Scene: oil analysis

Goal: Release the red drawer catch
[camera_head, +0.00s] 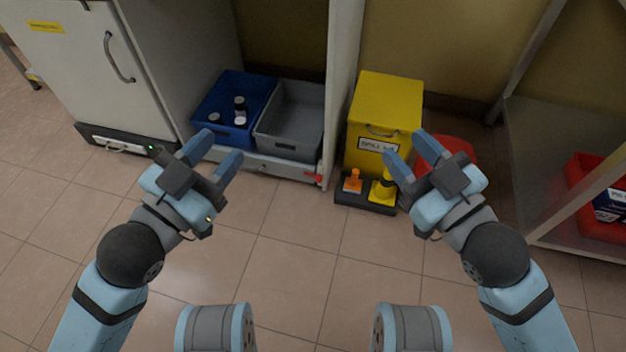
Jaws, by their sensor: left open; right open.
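The red drawer catch (313,177) is a small red piece at the right end of the low drawer's front (270,166), beside the upright white panel. The drawer holds a blue bin and a grey bin. My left gripper (215,155) is open and empty, left of the catch and in front of the blue bin. My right gripper (402,159) is open and empty, right of the catch and in front of the yellow box. Neither gripper touches the catch. The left gripper hides part of the drawer front.
The blue bin (210,98) holds several small bottles; the grey bin (291,153) looks empty. The yellow box (388,95) stands right of the panel (343,70), behind a dark tray with orange and yellow items (353,181). A white cabinet (75,75) stands left. Tiled floor in front is clear.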

